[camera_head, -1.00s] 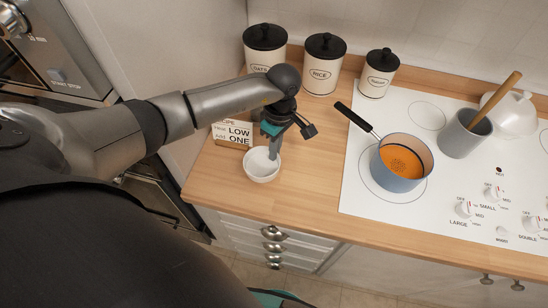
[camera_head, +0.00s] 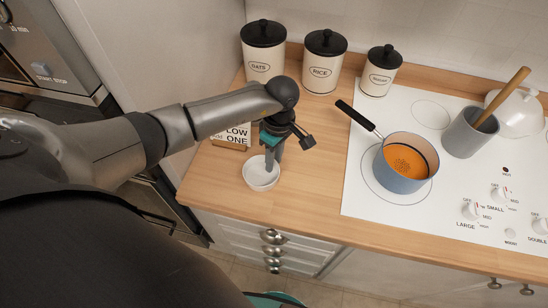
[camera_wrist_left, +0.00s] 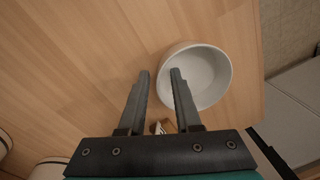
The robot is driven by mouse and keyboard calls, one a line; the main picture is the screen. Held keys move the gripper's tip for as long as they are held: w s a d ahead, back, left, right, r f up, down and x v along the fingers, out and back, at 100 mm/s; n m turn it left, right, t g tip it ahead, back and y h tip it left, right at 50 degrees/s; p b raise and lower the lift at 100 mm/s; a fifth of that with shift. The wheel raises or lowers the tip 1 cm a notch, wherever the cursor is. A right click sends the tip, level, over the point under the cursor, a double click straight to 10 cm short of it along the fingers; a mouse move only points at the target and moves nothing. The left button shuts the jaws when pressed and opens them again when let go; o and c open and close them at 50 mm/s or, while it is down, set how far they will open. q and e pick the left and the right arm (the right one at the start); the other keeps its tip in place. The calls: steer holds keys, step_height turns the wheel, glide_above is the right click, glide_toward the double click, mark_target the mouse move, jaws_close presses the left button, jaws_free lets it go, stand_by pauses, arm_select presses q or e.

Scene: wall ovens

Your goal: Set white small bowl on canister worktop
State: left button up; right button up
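The white small bowl (camera_head: 258,181) stands upright on the wooden canister worktop (camera_head: 305,200), near its front left corner. In the left wrist view the bowl (camera_wrist_left: 208,72) looks empty. My left gripper (camera_head: 271,165) points down at the bowl. In the left wrist view its two fingers (camera_wrist_left: 160,72) are apart, one outside the bowl's near rim and the other over the bowl. A gap shows between the fingers and the rim, so the gripper is not closed on it. My right gripper is not in view.
Canisters marked oats (camera_head: 263,68), rice (camera_head: 321,72) and a smaller one (camera_head: 378,80) stand along the back. A recipe card (camera_head: 232,136) stands behind the bowl. The hob (camera_head: 365,215) holds a blue pot (camera_head: 403,178) of orange soup. The worktop right of the bowl is clear.

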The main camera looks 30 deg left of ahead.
arm_select(q)
step_height(320, 180, up, 12)
steer(key=w+p, duration=0.1)
steer(key=p, duration=0.7)
steer(key=shift+d+r, duration=0.15)
